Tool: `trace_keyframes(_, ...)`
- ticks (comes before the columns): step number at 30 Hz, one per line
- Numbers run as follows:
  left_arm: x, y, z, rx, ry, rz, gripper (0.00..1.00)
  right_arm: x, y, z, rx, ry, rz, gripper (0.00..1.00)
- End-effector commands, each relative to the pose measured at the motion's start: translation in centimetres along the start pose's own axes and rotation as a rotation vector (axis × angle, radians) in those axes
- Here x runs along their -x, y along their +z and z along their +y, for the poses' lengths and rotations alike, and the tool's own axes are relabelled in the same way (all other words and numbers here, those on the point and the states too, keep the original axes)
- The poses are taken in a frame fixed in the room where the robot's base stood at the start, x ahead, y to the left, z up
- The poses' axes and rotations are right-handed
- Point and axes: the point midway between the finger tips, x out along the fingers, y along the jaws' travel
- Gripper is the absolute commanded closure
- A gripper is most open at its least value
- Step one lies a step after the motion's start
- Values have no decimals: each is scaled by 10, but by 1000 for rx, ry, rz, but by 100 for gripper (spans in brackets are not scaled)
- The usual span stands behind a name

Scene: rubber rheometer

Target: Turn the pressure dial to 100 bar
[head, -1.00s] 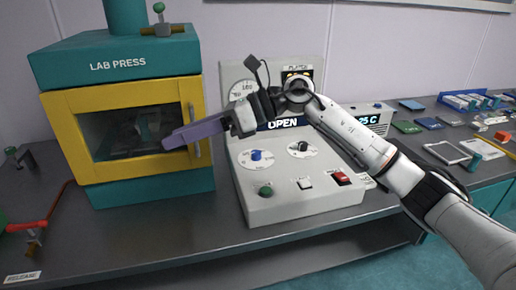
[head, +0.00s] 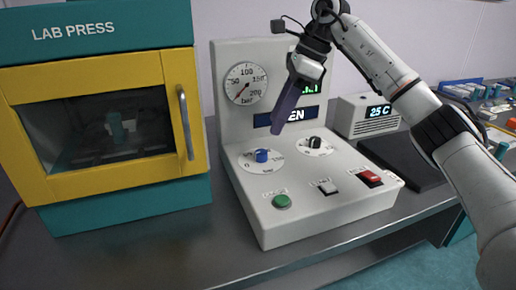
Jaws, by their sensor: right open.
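The pressure dial is a blue knob (head: 262,156) on a white round scale marked in bar, on the sloped top of the white control console (head: 290,213). The round pressure gauge (head: 246,83) stands on the upright panel behind it, its red needle pointing to the lower left, near the low end. My right gripper (head: 281,126) points down in front of the panel, above and a little right of the blue knob and apart from it. It is open and empty, seen edge-on, and partly covers the display reading "EN". My left gripper is out of view.
A second, black knob (head: 314,142) sits right of the blue one. A green button (head: 282,201), a white switch (head: 327,187) and a red switch (head: 370,178) lie along the front. The lab press (head: 190,170), door closed, stands left. A 25 C box (head: 352,118) stands right.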

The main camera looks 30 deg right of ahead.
Motion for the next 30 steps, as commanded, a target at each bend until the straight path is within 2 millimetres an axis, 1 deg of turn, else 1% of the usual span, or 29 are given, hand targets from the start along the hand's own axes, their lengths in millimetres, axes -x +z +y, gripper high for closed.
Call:
trace_keyframes(1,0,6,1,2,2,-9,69,-10,-1,1,0,4,3,56)
trace_keyframes(6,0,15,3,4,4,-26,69,-44,0,2,1,5,1,56)
trace_keyframes(12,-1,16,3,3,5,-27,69,-74,1,1,1,3,-1,56)
trace_keyframes(15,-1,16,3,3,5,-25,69,-83,1,1,1,2,-1,56)
trace_keyframes(18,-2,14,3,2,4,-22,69,-87,1,1,1,2,-2,56)
trace_keyframes(26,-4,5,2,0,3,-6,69,-88,2,1,1,1,-3,56)
trace_keyframes(29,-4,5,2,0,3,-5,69,-88,2,1,1,1,-3,71)
trace_keyframes(30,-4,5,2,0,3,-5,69,-88,2,1,1,1,-3,78)
